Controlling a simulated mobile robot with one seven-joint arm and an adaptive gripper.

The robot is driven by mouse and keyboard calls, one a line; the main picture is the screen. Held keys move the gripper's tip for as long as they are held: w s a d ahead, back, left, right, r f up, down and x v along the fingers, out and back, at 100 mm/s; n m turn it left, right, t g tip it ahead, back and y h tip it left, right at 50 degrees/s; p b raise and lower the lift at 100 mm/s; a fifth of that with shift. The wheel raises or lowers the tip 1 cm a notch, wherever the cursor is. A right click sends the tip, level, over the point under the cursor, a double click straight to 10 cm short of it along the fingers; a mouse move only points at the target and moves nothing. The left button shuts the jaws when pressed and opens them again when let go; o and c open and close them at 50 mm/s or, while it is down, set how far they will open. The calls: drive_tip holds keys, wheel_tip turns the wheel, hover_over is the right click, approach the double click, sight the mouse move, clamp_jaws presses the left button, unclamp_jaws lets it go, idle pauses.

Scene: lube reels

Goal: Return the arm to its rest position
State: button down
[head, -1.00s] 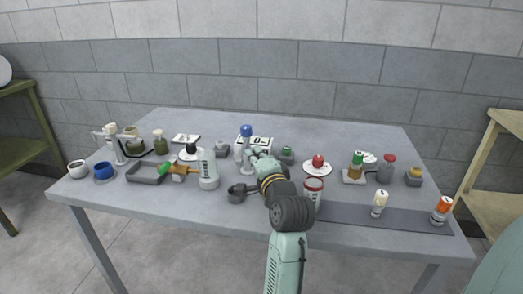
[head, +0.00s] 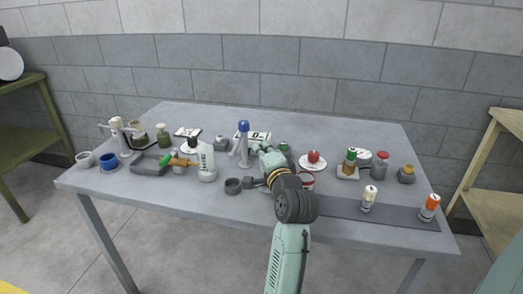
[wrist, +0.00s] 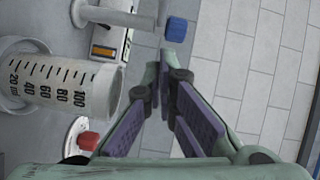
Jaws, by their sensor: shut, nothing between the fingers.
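My arm reaches up over the front of the grey table (head: 330,125) in the head view. My gripper (head: 257,148) is over the middle of the table, just right of a stand with a blue top (head: 243,127). In the wrist view my gripper's fingers (wrist: 164,65) come together at the tips with nothing between them. The blue top also shows beyond the tips in the wrist view (wrist: 176,29). A clear measuring vessel with printed marks (wrist: 70,82) is close on the left there. Part of a red-and-white container (head: 307,180) is hidden behind my arm.
Bottles, cups and a dark tray (head: 150,166) stand to the left. A red knob (head: 313,156) on a white disc, several small bottles and a dark strip (head: 335,209) are to the right. Shelves stand at both sides.

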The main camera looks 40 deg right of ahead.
drive_tip(key=s+a+b, duration=0.2)
drive_tip(key=s+a, duration=0.3)
drive_tip(key=s, duration=0.3)
drive_tip(key=shift+a+r, duration=0.2)
drive_tip(key=shift+a, duration=0.2)
